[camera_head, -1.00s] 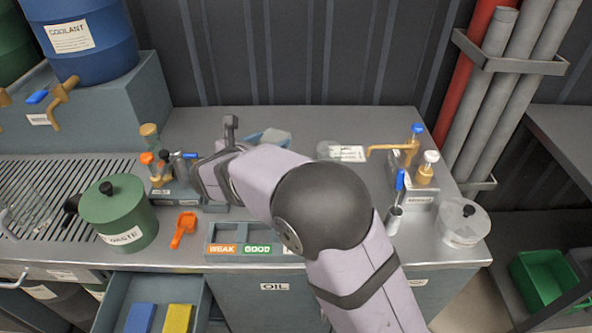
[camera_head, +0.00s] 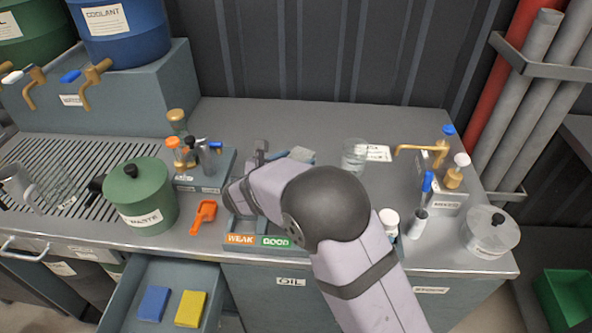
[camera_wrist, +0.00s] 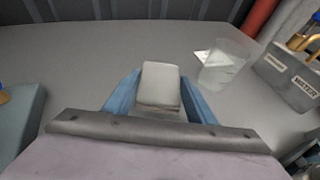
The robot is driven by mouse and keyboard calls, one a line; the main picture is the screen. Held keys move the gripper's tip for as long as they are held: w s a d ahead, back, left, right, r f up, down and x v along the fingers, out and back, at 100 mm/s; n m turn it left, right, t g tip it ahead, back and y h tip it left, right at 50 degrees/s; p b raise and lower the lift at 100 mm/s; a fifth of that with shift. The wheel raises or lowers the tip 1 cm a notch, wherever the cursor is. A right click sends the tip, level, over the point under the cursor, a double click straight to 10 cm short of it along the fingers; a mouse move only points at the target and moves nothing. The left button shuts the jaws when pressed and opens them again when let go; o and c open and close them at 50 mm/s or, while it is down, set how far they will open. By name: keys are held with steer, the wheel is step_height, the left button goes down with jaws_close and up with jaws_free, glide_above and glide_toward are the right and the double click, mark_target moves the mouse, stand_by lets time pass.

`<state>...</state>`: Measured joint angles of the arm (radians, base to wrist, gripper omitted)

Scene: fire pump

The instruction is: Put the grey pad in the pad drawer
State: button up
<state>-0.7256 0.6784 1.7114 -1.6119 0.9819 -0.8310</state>
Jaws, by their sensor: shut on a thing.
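My gripper (camera_wrist: 155,92) has blue fingers, shut on the grey pad (camera_wrist: 160,84), which sits between them in the wrist view. In the head view the grey pad (camera_head: 302,154) shows above the rear of the counter, partly hidden by my arm. The pad drawer (camera_head: 172,272) is open below the counter's front edge at lower left. A blue pad (camera_head: 153,303) and a yellow pad (camera_head: 190,308) lie side by side in it, with bare floor around them. My gripper is up and to the right of the drawer.
The bottle rack (camera_head: 200,181) is left of my wrist. A clear beaker (camera_head: 355,157) is right of the pad. The sorting tray (camera_head: 262,252) lies at the front edge.

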steer(key=shift+f, duration=1.85)
steer(key=shift+f, duration=0.1)
steer(key=shift+f, duration=0.1)
steer(key=o, duration=1.1)
steer(key=shift+s+a+r, duration=0.1)
steer(key=shift+r, duration=0.2)
steer(key=b+v, duration=0.1)
steer(key=v, duration=0.9)
steer(key=shift+s+a, duration=0.1)
steer(key=shift+a, duration=0.05)
steer(key=shift+o, duration=0.5)
steer(key=shift+s+a+r+b, duration=0.2)
steer(key=shift+s+r+b, duration=0.1)
steer(key=shift+s, duration=0.35)
